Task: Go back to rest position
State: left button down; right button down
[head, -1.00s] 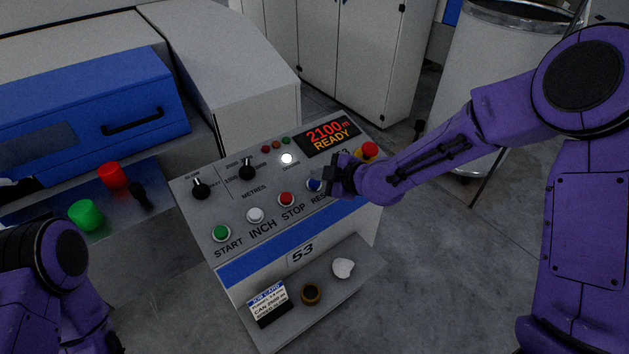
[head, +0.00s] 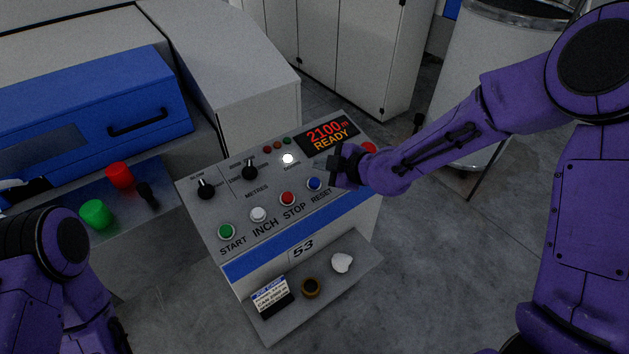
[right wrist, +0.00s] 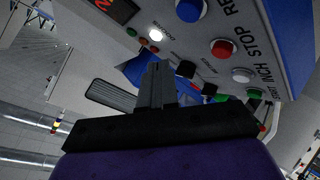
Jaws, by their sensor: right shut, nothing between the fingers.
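My right gripper (head: 338,166) is shut and empty. In the head view it appears over the upper right of the grey control panel (head: 215,212), just above and right of the blue RESET button (head: 314,184). In the right wrist view its closed fingers (right wrist: 156,82) point toward the panel, with a visible gap to the blue button (right wrist: 190,10). My left arm (head: 45,270) shows at the lower left; its gripper is out of view. The display (head: 327,132) reads 2100 m READY, and a white lamp (head: 288,159) is lit.
A red button (head: 369,148) is partly hidden behind my right wrist. A card (head: 271,296), a brown ring-shaped item (head: 310,287) and a white lump (head: 342,263) lie on the shelf below. A large can (head: 470,60) stands behind my right arm. Floor at right is clear.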

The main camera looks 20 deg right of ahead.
dwell(0.3)
jog(key=s+d+f+m+g+h+b, duration=0.1)
jog(key=s+d+f+m+h, duration=0.25)
jog(key=s+f+m, duration=0.45)
jog(key=s+d+f+m+h, duration=0.3)
jog(key=s+d+f+m, duration=0.2)
jog(key=f+m, duration=0.55)
jog(key=s+d+f+m+g+h, duration=0.1)
jog(key=s+f+g, duration=0.1)
jog(key=s, duration=0.5)
jog(key=s+d+f+m+g+h, duration=0.1)
jog(key=s+f+g, duration=0.1)
jog(key=s+f, duration=0.3)
jog(key=s+d+f+m+g+h+b, duration=0.1)
jog(key=s+f, duration=0.3)
jog(key=s, duration=0.6)
jog(key=shift+s+d+m+g, duration=0.3)
jog(key=shift+d+m+g, duration=0.15)
jog(key=shift+d+g, duration=0.15)
